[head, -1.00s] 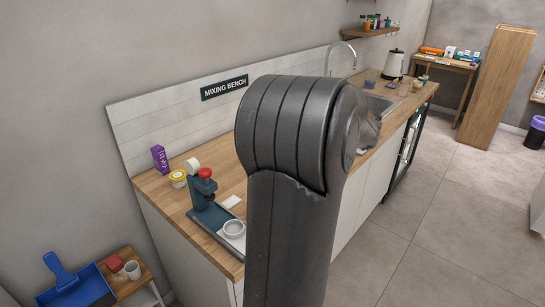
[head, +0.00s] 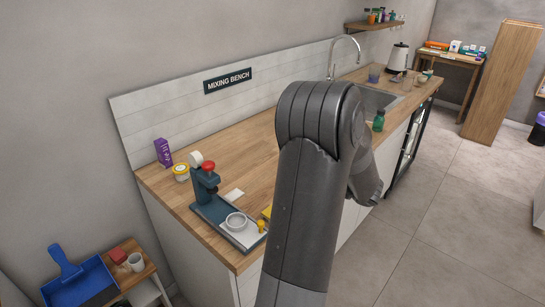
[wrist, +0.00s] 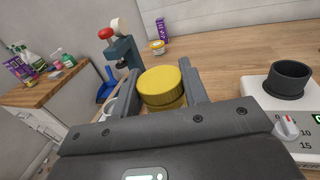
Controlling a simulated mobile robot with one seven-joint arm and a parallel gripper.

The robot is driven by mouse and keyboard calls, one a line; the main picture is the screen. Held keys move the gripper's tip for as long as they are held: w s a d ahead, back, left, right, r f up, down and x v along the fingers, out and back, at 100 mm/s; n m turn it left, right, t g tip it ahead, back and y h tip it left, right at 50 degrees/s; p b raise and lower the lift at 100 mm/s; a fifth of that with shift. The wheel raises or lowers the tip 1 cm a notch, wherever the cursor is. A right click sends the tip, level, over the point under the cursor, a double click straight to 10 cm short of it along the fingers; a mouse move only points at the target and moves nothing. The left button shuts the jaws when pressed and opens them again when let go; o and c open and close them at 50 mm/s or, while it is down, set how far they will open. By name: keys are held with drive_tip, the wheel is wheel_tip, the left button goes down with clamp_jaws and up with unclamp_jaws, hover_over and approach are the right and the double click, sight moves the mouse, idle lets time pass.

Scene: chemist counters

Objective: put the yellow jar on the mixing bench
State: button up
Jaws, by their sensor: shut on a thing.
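The yellow jar (wrist: 162,88) shows its ribbed lid in the wrist view. My gripper (wrist: 162,78) is shut on it, one finger on each side. The mixing bench (head: 258,160) is the wooden counter under the "MIXING BENCH" sign (head: 228,80). Its top also shows behind the jar in the wrist view (wrist: 225,55). In the head view a bit of yellow, perhaps the jar, shows beside my arm near the counter's front edge; my arm hides my gripper there. I cannot tell whether the jar touches the counter.
A dark press with a red knob (head: 207,180) stands at the counter's left end, near a yellow-and-white tub (head: 181,172) and a purple box (head: 163,152). A dial device with a dark cup (wrist: 289,80) is right of my gripper. The counter's back middle is clear.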

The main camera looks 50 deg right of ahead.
drive_tip(key=w+a+f, duration=0.1)
drive_tip(key=w+f, duration=0.1)
drive_tip(key=w, duration=0.1)
drive_tip(key=w+a+f, duration=0.1)
drive_tip(key=w+f, duration=0.1)
drive_tip(key=w, duration=0.2)
drive_tip(key=w+a+f, duration=0.1)
drive_tip(key=w+f, duration=0.2)
drive_tip(key=shift+w+a, duration=0.35)
drive_tip(key=shift+a, duration=0.05)
drive_tip(key=shift+f, duration=2)
drive_tip(key=shift+f, duration=0.1)
drive_tip(key=o, duration=1.1)
drive_tip(key=shift+c, duration=0.2)
